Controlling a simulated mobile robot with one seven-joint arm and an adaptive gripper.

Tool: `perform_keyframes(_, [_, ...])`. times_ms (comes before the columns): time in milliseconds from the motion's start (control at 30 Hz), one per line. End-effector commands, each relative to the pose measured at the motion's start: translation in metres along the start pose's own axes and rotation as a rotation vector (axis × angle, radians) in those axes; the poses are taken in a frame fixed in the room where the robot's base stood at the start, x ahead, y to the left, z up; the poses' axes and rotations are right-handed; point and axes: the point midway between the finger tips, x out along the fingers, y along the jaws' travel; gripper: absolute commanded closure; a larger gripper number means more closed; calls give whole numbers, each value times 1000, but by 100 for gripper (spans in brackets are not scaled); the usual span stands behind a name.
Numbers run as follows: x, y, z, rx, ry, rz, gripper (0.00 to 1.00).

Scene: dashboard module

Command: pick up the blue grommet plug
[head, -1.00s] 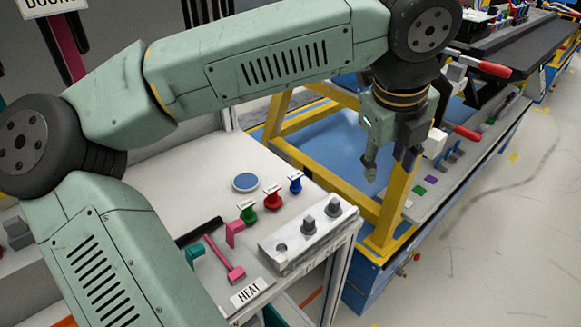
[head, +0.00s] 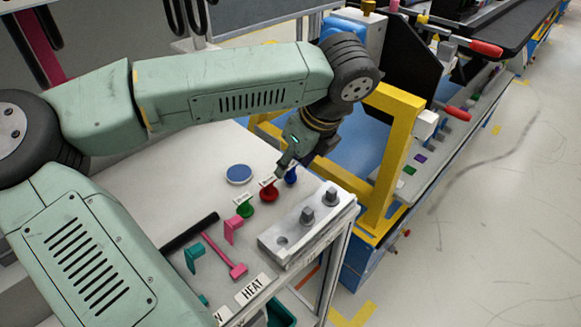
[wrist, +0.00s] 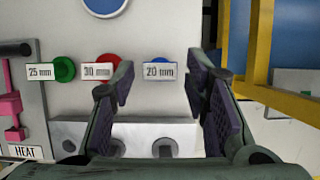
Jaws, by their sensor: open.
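The blue grommet plug (head: 291,177) stands on the white bench top, at the right end of a row with the red plug (head: 268,192) and the green plug (head: 245,208). In the wrist view only slivers of the blue plug (wrist: 160,60) show around its "20 mm" label. My gripper (head: 291,170) is open and empty, pointing down over the blue plug. I cannot tell the remaining height or any contact.
A grey block (head: 275,241) with bolts lies in front of the plugs, at the bench's edge. A round blue disc (head: 239,174) lies behind them. A pink hammer-shaped piece (head: 235,269) lies to the left. A yellow frame (head: 399,150) stands beyond the bench's right side.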

Motion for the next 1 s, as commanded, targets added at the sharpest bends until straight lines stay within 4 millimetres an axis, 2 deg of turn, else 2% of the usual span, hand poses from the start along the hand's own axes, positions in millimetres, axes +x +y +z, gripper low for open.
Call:
perform_keyframes(200, [20,0,0,2,2,-1,58])
perform_keyframes(433, [22,0,0,2,1,-2,59])
perform_keyframes(900, [22,0,0,2,1,-1,90])
perform_keyframes(1000, [22,0,0,2,1,-1,90])
